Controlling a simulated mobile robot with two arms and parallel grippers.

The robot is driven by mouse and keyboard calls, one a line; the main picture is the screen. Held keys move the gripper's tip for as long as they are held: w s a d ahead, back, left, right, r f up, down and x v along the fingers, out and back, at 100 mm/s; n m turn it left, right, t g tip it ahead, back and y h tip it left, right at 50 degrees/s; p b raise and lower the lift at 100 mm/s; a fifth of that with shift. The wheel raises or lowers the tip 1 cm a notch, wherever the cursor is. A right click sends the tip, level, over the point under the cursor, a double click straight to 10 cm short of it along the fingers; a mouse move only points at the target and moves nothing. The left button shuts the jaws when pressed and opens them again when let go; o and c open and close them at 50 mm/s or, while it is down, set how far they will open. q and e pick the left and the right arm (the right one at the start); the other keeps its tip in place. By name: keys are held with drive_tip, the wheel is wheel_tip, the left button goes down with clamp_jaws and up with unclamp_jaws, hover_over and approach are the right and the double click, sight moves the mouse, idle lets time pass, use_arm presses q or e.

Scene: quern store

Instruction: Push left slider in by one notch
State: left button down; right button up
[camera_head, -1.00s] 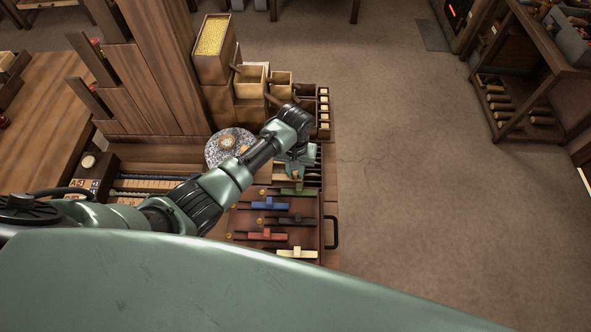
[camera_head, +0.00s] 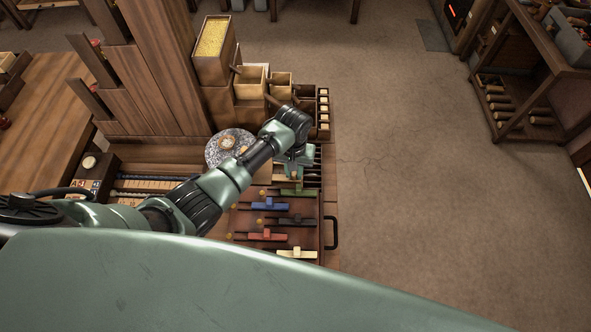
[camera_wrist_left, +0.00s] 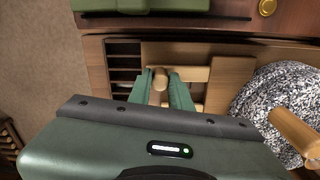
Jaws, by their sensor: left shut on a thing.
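My left gripper (camera_head: 294,171) reaches down over the wooden bench, just beyond the row of coloured bars. In the left wrist view, its two green fingers (camera_wrist_left: 168,92) are shut on a pale round wooden peg (camera_wrist_left: 160,74). The peg stands on or in front of pale wooden strips (camera_wrist_left: 190,55), in a wooden frame with dark slots (camera_wrist_left: 124,62) beside it. I take this to be the slider, but the fingers hide much of it. Its notch position cannot be told. My right gripper is not in view.
A speckled round millstone (camera_head: 229,146) with a wooden handle stands close beside the frame. Coloured bars, including a green one (camera_head: 298,190) and a blue one (camera_head: 268,205), lie in a tray with a black handle (camera_head: 333,232). Stepped wooden bins (camera_head: 248,82) stand behind.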

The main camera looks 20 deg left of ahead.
use_arm(q)
drive_tip(key=shift+s+a+r+p, duration=0.2)
drive_tip(key=shift+a+p, duration=0.25)
drive_tip(key=shift+a, duration=0.2)
drive_tip(key=shift+s+a, duration=0.1)
drive_tip(key=shift+a, duration=0.25)
drive_tip(key=shift+a+f, duration=0.1)
drive_tip(key=shift+f, duration=0.1)
drive_tip(key=c, duration=1.3)
unclamp_jaws()
wheel_tip(320, 180, up, 8)
drive_tip(key=shift+f, duration=0.1)
